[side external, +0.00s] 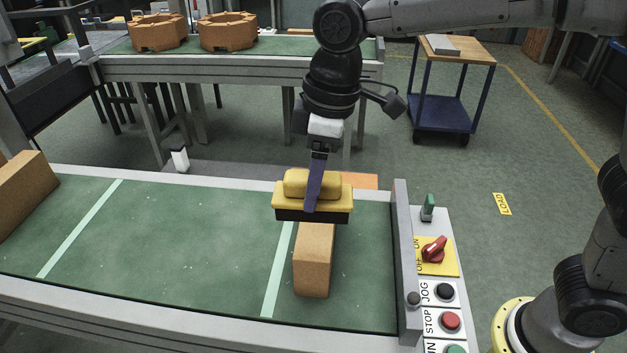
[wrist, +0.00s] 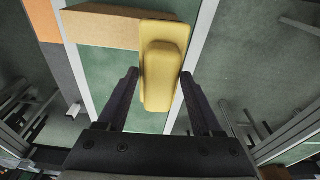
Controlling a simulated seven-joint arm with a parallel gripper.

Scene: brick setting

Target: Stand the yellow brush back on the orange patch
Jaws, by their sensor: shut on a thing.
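The yellow brush (side external: 312,190), with a dark bristle side facing down, is held level in my gripper (side external: 313,205). In the wrist view the brush (wrist: 162,60) sits between the two fingers of my gripper (wrist: 158,76). It overlaps the far end of a tan brick (side external: 313,265) in the side view; whether it touches the brick I cannot tell. The orange patch (side external: 362,181) shows behind and right of the brush, partly hidden by it. An orange area also shows at the top left of the wrist view (wrist: 40,18).
The tan brick lies on the green belt (side external: 190,240), beside a pale stripe (side external: 277,272). Another brick (side external: 25,190) is at the belt's left end. A metal end rail (side external: 403,260) and a control panel (side external: 437,256) with a red switch stand at right. The belt's middle is clear.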

